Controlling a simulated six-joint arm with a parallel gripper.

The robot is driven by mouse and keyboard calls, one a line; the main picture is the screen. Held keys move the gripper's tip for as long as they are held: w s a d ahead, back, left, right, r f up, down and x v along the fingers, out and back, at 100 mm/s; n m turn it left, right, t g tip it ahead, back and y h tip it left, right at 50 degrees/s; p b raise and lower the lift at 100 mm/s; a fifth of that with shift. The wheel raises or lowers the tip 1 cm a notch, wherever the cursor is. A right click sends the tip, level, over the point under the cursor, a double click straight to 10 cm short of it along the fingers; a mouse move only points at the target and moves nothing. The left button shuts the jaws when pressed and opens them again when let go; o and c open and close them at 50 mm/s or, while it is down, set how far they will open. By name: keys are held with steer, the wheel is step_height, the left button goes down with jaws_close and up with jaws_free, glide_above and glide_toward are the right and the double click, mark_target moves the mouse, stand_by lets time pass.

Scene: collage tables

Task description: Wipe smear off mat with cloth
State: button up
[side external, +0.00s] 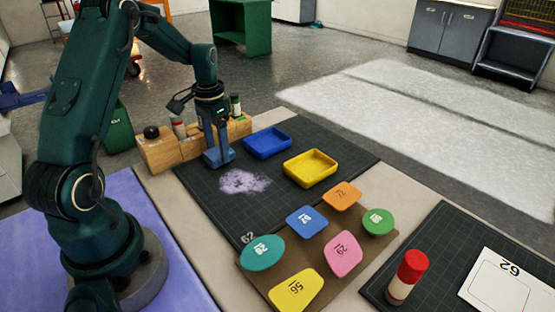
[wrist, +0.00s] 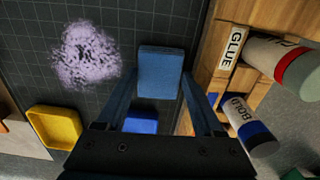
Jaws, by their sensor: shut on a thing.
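The dark gridded mat (side external: 340,152) lies on the table, and a pale purple smear (side external: 244,181) marks its near left part. The smear also shows at the upper left of the wrist view (wrist: 86,55). My gripper (side external: 214,146) is shut on the blue cloth (side external: 219,159), which looks like a folded pad. In the wrist view the cloth (wrist: 159,72) sits between the two fingers, to the right of the smear and apart from it. The cloth is over the mat's left part, near the wooden rack; I cannot tell whether it touches the mat.
A wooden rack (side external: 157,153) with several bottles stands close behind and left of my gripper. A blue tray (side external: 268,143) and a yellow tray (side external: 311,169) stand on the mat. A brown board (side external: 318,270) with several coloured numbered pieces and a red-capped tube (side external: 407,276) are nearer the front.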

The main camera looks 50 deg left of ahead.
mark_target(218, 152)
steer(key=shift+r, duration=2.45)
steer(key=o, duration=0.5)
steer(key=shift+c, duration=0.2)
steer(key=c, duration=0.7)
steer(key=shift+o, duration=0.2)
steer(key=shift+s+f, duration=0.1)
steer(key=shift+f, duration=0.1)
steer(key=d, duration=0.1)
steer(key=s+d, duration=0.1)
steer(key=d, duration=0.3)
steer(key=shift+s+d, duration=0.1)
steer(key=shift+s, duration=0.15)
steer(key=shift+w+f, duration=0.1)
steer(key=shift+f, duration=1.85)
